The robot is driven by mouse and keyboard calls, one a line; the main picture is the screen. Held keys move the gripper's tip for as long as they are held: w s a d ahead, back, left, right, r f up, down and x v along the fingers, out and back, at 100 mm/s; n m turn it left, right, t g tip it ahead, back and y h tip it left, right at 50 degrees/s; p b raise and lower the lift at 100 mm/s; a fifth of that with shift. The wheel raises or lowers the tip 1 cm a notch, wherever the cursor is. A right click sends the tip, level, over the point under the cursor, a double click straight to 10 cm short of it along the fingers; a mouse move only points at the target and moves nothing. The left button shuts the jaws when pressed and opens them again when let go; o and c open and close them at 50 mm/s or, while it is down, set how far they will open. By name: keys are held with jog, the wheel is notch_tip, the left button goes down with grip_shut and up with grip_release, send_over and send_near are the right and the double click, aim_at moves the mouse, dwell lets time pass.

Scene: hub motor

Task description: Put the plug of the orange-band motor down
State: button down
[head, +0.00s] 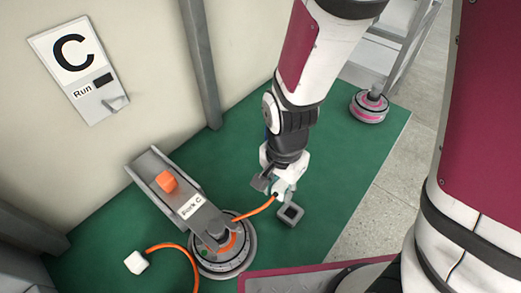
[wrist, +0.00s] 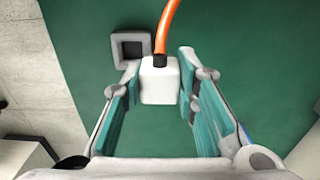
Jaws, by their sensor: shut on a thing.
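My gripper (head: 277,188) is shut on the white plug (wrist: 160,82), which sits between the teal finger pads in the wrist view. An orange cable (wrist: 167,25) leaves the plug's far end. In the head view the plug is mostly hidden by the fingers, and its orange cable (head: 257,210) runs left to the orange-band motor (head: 222,265). That motor is a round grey disc with an orange band, at the lower end of the grey Dock C bracket (head: 190,205). A second white plug (head: 136,262) on an orange cable lies on the green floor at the left.
A small grey square holder with a dark recess (head: 290,214) stands just beside my gripper; it also shows in the wrist view (wrist: 131,48). A pink-band motor (head: 369,108) stands at the back right. Green floor (head: 335,165) is clear right of my gripper. A wall panel marked C (head: 78,65) is at the left.

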jog(key=shift+w+f+b, duration=0.2)
jog(key=shift+w+b, duration=0.1)
jog(key=shift+b, duration=0.45)
jog(key=w, duration=0.4)
jog(key=w+a, duration=0.1)
jog(key=w, duration=0.3)
jog(key=w+a+f+b, duration=0.1)
jog(key=w, duration=0.3)
jog(key=shift+w+a, duration=0.25)
jog(key=shift+w, duration=0.1)
jog(key=shift+f, duration=1.75)
jog(key=shift+f+b, duration=0.15)
jog(key=shift+b, duration=0.2)
jog(key=c, duration=1.2)
grip_release()
jog(key=shift+c, duration=0.2)
notch_tip(320, 180, up, 12)
jog(key=p, duration=0.1)
jog(key=shift+r, duration=0.2)
